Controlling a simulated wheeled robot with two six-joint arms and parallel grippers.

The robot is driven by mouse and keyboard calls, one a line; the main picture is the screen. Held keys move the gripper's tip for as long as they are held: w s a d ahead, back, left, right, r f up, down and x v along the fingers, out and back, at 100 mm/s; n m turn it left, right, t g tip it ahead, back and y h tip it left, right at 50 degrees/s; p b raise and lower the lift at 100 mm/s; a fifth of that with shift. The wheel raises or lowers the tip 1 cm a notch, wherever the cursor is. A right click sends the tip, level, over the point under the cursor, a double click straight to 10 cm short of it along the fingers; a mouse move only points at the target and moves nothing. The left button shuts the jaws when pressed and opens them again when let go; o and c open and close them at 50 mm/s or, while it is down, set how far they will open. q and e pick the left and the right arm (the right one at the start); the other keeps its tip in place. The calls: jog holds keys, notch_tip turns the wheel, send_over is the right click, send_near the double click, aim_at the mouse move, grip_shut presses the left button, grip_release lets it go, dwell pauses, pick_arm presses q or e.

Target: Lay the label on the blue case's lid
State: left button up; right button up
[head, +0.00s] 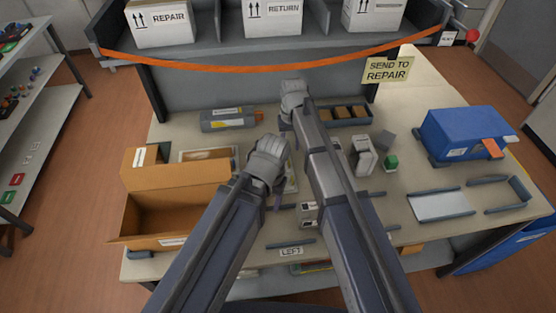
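The blue case (462,132) stands at the right of the table, with its lid shut. A small white patch shows on its front side, and an orange part (493,148) is at its front right. A flat white sheet or plate (438,206) lies in front of the case between grey bars; I cannot tell whether it is the label. My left gripper (277,197) is over the middle of the table, mostly hidden by its own wrist. My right gripper (290,117) is farther back, left of the case and well apart from it. Their fingers are too hidden to read.
An open cardboard box (172,213) stands at the left. A grey cartridge (228,120) and a tray of brown blocks (350,115) lie at the back. A white box (362,156) and green cube (391,162) stand between my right arm and the case. An orange strap (250,69) spans the shelf.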

pick_arm(q)
jog(key=shift+f+b, duration=1.3)
jog(key=shift+b, duration=0.05)
pick_arm(e)
jog(key=shift+f, duration=1.3)
pick_arm(q)
jog(key=shift+f, duration=0.1)
pick_arm(e)
jog(key=shift+f, duration=0.1)
pick_arm(q)
notch_tip(320, 180, down, 5)
jog(key=b, duration=0.5)
pick_arm(e)
notch_tip(320, 180, down, 5)
jog(key=shift+a+f, duration=0.1)
grip_shut()
